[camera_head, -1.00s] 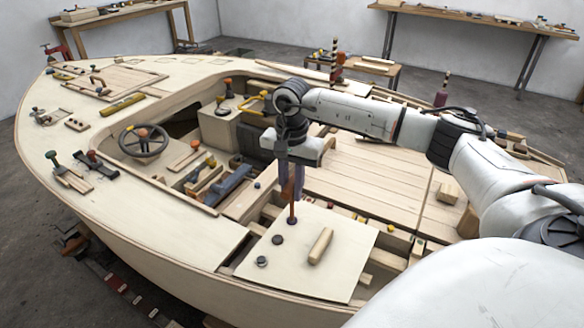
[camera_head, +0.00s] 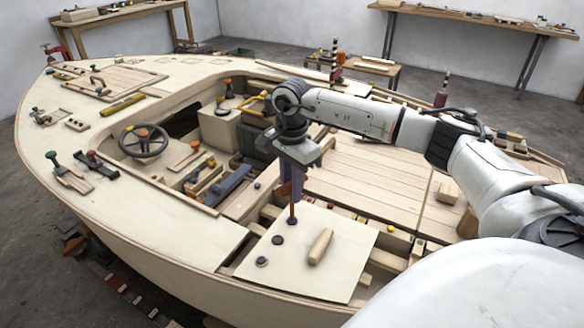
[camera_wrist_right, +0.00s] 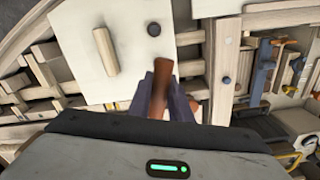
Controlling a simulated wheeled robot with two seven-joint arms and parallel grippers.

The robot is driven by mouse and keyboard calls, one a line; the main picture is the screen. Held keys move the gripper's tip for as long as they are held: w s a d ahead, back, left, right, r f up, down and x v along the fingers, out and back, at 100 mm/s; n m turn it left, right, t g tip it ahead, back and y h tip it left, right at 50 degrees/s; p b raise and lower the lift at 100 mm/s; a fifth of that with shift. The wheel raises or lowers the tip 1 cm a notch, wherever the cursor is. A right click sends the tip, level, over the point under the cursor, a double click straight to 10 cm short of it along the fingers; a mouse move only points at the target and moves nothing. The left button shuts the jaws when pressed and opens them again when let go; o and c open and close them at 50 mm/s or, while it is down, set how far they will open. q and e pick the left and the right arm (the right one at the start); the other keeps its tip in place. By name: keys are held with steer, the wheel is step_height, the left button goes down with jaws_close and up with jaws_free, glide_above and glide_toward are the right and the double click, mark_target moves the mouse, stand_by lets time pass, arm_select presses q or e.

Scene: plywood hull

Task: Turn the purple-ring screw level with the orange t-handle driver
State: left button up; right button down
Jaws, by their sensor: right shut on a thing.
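The orange t-handle driver (camera_head: 292,213) stands about upright with its lower end at the purple-ring screw (camera_head: 291,221) on the pale panel (camera_head: 335,272). My right gripper (camera_head: 292,190) is shut on the driver from above; its fingers hide much of the handle. In the right wrist view the driver (camera_wrist_right: 163,72) shows orange-brown between the dark fingers (camera_wrist_right: 165,95), and the purple-ring screw is hidden beneath. How far the screw stands proud cannot be told. My left gripper is not in view.
Two dark round heads (camera_head: 278,240) (camera_head: 262,262) sit on the panel nearer the front, beside a wooden block (camera_head: 320,246). A purple-blue knob (camera_head: 257,185) lies beyond the panel's left edge. Open framing borders the panel.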

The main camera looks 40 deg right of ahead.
steer(key=shift+r, duration=0.3)
steer(key=shift+n, duration=1.2)
steer(key=n+b, duration=0.1)
steer(key=n, duration=0.3)
steer(key=shift+n, duration=0.4)
steer(key=n, duration=0.4)
steer(key=shift+n, duration=0.3)
steer(key=n, duration=0.3)
steer(key=shift+b, duration=0.35)
